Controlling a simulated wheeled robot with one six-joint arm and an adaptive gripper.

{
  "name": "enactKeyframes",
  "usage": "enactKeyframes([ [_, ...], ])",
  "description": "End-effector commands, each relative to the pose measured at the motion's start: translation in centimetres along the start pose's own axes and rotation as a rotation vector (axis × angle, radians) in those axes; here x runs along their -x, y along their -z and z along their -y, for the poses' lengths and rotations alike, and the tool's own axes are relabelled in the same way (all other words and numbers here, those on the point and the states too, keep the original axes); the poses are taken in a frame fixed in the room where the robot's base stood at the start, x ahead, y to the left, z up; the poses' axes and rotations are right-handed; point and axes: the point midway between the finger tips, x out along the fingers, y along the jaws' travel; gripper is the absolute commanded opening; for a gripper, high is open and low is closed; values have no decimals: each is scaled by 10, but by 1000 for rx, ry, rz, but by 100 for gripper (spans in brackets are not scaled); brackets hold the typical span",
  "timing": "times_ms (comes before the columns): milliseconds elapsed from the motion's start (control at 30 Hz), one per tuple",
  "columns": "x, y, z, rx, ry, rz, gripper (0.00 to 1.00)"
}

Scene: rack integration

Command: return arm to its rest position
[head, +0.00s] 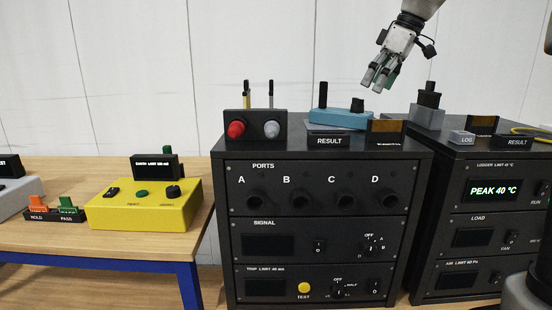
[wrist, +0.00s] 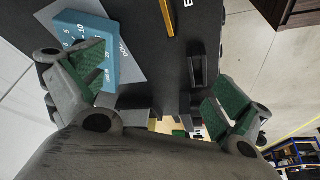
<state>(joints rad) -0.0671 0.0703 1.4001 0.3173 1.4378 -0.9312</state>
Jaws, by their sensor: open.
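My gripper (head: 376,80) hangs in the air above the right part of the rack with ports in the head view, fingers pointing down and left. It is open and nothing shows between its fingers. In the wrist view the two green-padded fingers of my gripper (wrist: 160,100) stand wide apart, with the dark rack top below. The blue box (head: 340,117) lies on the rack top under the gripper, apart from it; it also shows in the wrist view (wrist: 122,68), partly behind the left finger.
The ports rack (head: 322,222) stands in the middle, with the logger rack (head: 470,213) to its right. A red and grey plug holder (head: 256,127) sits on top. A yellow tester (head: 145,206) is on the wooden table (head: 120,245) at left. The air above the table is free.

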Motion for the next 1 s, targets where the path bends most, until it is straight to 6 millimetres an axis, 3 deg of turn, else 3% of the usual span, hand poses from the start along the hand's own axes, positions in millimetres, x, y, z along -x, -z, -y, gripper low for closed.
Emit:
enactKeyframes([
  [367, 6, -42, 27, -150, -53, 20, 100],
  [567, 5, -85, 54, -294, -107, 36, 100],
  [767, -7, -156, 98, -507, -193, 46, 100],
  [900, -31, -225, 141, -702, -280, 39, 100],
  [1000, -52, -265, 164, -812, -328, 28, 100],
])
